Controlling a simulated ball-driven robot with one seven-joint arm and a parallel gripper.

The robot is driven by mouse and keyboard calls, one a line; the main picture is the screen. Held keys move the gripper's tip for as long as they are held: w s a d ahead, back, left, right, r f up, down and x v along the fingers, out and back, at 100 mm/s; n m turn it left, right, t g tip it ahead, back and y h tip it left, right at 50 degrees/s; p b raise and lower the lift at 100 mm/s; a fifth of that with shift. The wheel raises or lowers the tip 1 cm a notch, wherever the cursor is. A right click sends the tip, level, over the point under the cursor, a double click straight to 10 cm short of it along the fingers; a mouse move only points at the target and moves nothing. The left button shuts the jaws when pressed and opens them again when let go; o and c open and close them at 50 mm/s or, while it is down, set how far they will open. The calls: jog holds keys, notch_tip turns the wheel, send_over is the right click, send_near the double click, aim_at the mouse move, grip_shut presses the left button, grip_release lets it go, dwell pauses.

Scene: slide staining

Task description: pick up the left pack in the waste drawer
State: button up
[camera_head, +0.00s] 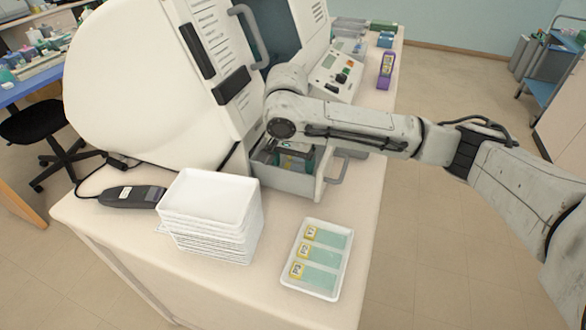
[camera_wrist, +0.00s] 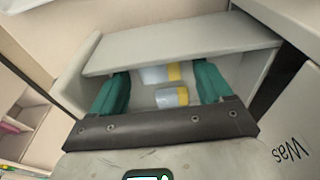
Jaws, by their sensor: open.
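The waste drawer (camera_head: 284,181) is pulled out from the front of the large white machine. In the wrist view the drawer (camera_wrist: 180,40) holds two whitish packs with yellow ends, an upper pack (camera_wrist: 156,75) and a lower pack (camera_wrist: 170,98). I cannot tell which of them is the left one. My gripper (camera_head: 291,160) points down at the drawer, and its hand hides most of the inside in the head view. In the wrist view its two teal fingers (camera_wrist: 162,82) are wide apart, with both packs showing between them. The gripper is open and empty.
A stack of white trays (camera_head: 210,210) stands left of the drawer. A white tray (camera_head: 345,262) with several labelled slides lies in front. The drawer handle (camera_head: 339,172) sticks out to the right. A control box (camera_head: 338,77) and a purple item (camera_head: 386,70) stand behind.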

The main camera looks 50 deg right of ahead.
jog(key=shift+c, duration=0.3)
jog(key=c, duration=1)
jog(key=shift+c, duration=0.4)
jog(key=shift+r, duration=0.1)
